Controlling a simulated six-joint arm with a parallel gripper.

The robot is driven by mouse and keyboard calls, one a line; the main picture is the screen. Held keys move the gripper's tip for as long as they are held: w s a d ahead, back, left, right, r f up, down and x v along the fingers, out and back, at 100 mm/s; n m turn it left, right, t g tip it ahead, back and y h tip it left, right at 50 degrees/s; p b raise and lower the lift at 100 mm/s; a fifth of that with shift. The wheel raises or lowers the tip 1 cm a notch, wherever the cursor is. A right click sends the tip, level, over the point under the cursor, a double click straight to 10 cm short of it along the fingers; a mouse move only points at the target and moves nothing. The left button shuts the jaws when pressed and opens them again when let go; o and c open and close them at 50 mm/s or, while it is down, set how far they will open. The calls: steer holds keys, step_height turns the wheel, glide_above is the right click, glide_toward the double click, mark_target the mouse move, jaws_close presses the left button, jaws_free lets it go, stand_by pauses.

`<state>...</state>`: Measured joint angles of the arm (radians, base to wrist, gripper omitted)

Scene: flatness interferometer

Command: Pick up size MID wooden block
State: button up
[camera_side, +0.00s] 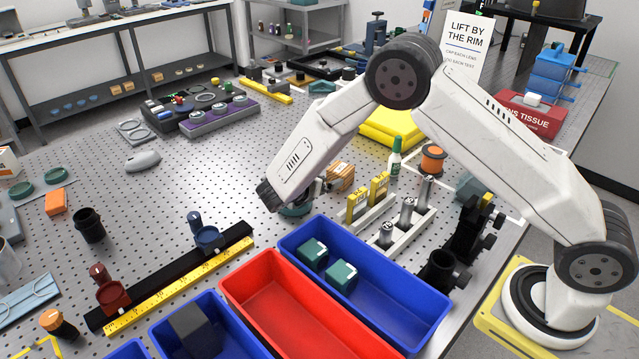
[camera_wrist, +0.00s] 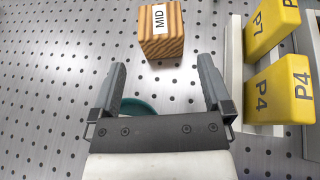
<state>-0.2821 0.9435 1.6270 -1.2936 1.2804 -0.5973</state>
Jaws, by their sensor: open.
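The wooden block (camera_wrist: 161,38) has visible grain and a white label reading MID. It stands on the perforated metal table, ahead of my gripper (camera_wrist: 165,82) in the wrist view. The two grey fingers are spread apart with nothing between them, and the block is beyond their tips, not touching. In the side view the block (camera_side: 341,178) stands just right of my wrist. In that view my gripper's fingers are mostly hidden behind my arm. A green round thing (camera_wrist: 138,106) lies below the gripper, partly covered by it.
A green-capped bottle (camera_side: 395,158) and an orange spool (camera_side: 432,158) are nearby. Blue (camera_side: 405,318) and red (camera_side: 300,338) bins stand in front. Left of the block is clear.

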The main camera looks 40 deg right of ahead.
mark_target(335, 173)
steer(key=shift+x, duration=0.75)
steer(key=shift+d, duration=0.1)
steer(key=shift+x, duration=2.5)
steer(key=c, duration=1.1)
steer(key=shift+r, duration=0.1)
